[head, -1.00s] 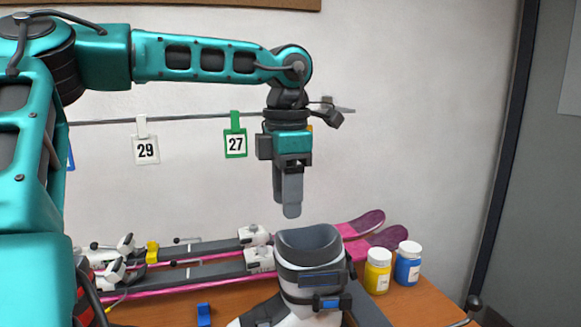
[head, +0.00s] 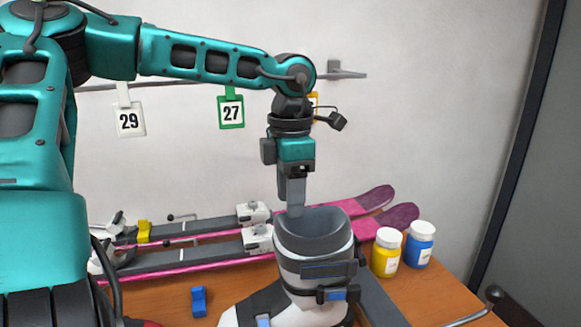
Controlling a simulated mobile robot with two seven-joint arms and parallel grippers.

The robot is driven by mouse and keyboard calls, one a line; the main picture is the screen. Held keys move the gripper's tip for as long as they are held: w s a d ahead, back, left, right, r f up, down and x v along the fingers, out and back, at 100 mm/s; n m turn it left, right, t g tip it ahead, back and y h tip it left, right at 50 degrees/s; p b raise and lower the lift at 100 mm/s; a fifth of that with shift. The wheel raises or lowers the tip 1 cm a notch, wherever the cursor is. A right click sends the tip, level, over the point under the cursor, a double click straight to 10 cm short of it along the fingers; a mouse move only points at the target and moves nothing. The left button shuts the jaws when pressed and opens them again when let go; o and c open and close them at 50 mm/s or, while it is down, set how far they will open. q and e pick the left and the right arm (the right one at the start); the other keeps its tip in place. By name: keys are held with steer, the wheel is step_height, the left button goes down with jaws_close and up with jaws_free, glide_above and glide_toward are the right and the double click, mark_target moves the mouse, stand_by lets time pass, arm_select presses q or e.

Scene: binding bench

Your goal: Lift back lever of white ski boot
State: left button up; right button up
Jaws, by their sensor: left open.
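The white ski boot (head: 312,268) stands upright on the wooden table, with a grey liner collar, dark straps and blue buckles. Its toe points to the lower left, and its lower part is cut off by the bottom edge. The back lever cannot be made out clearly. My left gripper (head: 295,212) hangs straight down, open, its fingers seen edge-on at the far left rim of the boot's cuff. Whether they touch the boot cannot be told. My right gripper is not in view.
Pink skis (head: 375,202) with bindings lie behind the boot. A yellow jar (head: 385,256) and a blue jar (head: 419,247) stand to its right. A small blue block (head: 199,302) lies left of it.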

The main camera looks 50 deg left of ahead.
mark_target(290, 221)
arm_select(q)
step_height(290, 221, down, 6)
steer(key=shift+r, duration=0.15)
stand_by(0.3)
jaws_close()
steer(key=shift+a, duration=0.1)
stand_by(1.2)
